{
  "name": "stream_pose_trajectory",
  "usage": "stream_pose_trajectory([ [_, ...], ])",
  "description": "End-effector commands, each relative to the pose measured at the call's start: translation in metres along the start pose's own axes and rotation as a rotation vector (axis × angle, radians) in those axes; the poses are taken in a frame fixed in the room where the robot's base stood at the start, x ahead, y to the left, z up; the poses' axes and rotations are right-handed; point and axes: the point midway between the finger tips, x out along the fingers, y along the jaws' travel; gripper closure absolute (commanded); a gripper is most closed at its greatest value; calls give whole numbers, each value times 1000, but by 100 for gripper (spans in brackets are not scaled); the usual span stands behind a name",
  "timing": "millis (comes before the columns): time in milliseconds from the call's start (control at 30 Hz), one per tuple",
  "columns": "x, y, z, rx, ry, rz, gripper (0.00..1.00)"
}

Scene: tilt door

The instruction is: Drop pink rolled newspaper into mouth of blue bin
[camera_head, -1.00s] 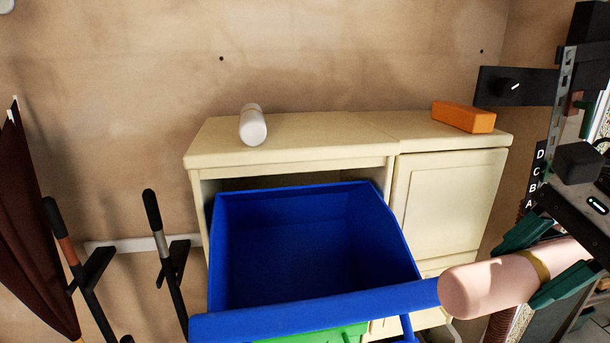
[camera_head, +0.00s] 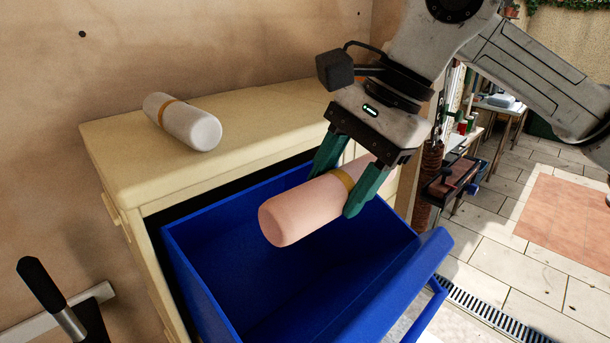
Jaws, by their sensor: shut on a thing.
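The pink rolled newspaper (camera_head: 300,213) has a tan band and is held crosswise between the two green fingers of my gripper (camera_head: 340,180). The roll shows over the open mouth of the blue bin (camera_head: 215,285), which is tilted out from the cream cabinet. The roll's near end points left and slightly down. The bin's visible inside is plain blue. The roll covers part of the far wall, and the exact height above the rim is hard to tell.
A white roll (camera_head: 183,121) with a tan band lies on the cream cabinet top (camera_head: 110,150). A black-handled tool (camera_head: 45,290) stands at the lower left. A bench with a vise (camera_head: 455,180) stands to the right. Paved floor (camera_head: 490,265) is clear at the right.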

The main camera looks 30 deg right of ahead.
Motion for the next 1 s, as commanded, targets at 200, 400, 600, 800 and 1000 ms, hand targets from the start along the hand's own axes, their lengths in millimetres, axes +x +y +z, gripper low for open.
stream_pose_trajectory([
  [200,0,0,0,0,0,0,81],
  [400,2,0,1,-7,0,-4,81],
  [600,12,4,0,-16,0,-9,81],
  [800,31,10,-6,-16,0,-8,81],
  [1000,51,16,-13,-16,0,-8,81],
])
